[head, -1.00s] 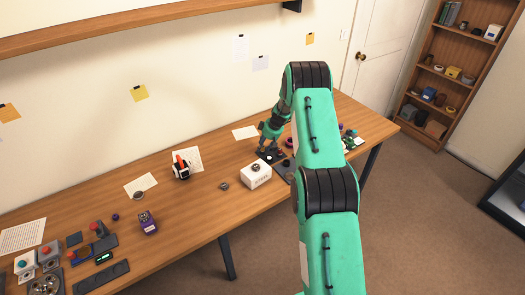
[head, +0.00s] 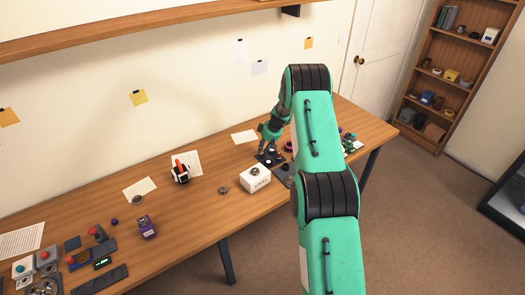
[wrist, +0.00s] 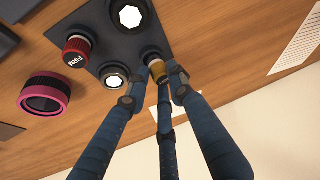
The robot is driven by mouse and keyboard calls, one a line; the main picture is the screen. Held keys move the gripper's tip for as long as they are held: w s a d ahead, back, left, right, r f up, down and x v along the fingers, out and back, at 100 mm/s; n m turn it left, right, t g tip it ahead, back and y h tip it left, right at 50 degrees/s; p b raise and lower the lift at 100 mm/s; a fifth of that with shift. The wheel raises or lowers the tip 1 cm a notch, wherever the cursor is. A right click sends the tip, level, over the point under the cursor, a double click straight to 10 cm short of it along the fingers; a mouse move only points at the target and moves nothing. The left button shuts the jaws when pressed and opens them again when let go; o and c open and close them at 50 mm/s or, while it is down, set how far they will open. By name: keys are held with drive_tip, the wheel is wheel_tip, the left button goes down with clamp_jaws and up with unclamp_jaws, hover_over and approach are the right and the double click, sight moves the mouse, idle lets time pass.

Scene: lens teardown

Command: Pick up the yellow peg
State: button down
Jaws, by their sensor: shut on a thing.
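The yellow peg (wrist: 158,71) shows in the wrist view with a golden body and a pale end. My gripper (wrist: 157,79) is shut on it, with its blue fingers around the peg. The peg is beside a round black seat (wrist: 150,52) at the edge of a dark plate (wrist: 112,47); I cannot tell whether it is still touching the seat. In the head view my gripper (head: 266,143) is low over the dark plate, and the peg is too small to make out there.
On the plate in the wrist view are a red knob marked FIRM (wrist: 77,52) and pieces with white hexagonal tops (wrist: 129,16). A pink-and-black ring (wrist: 45,95) lies beside it. In the head view a white box (head: 255,179) stands in front of the plate.

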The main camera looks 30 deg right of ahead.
wheel_tip(320, 180, up, 9)
drive_tip(key=shift+f, duration=0.1)
idle(0.3)
idle(0.4)
